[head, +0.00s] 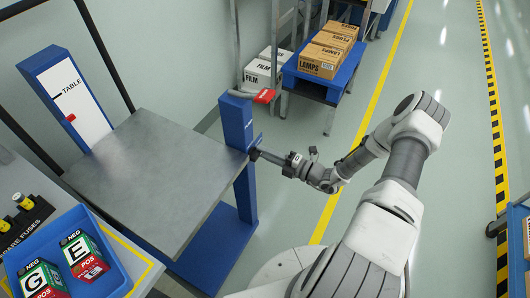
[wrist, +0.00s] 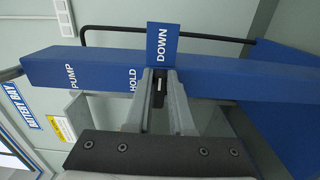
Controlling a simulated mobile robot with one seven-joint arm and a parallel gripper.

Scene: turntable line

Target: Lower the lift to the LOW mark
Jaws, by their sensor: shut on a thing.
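The lift has a grey table top (head: 165,165) and a blue post (head: 236,122). A blue-framed white gauge board (head: 78,95) stands behind, with the word TABLE, a black line and a red marker (head: 71,117) below it. I cannot read a LOW mark. My gripper (head: 256,154) is at the post beside the table's right corner. In the wrist view, its fingers (wrist: 158,92) are shut on a small dark lever (wrist: 158,86), mostly hidden between them. The lever is beside HOLD and just below the DOWN plate (wrist: 163,45); PUMP is further left on the blue bar (wrist: 110,72).
A red handle (head: 264,96) sticks out near the post's top. A blue tray (head: 108,258) with two battery boxes stands at the lower left. A blue cart (head: 310,85) with cartons stands behind.

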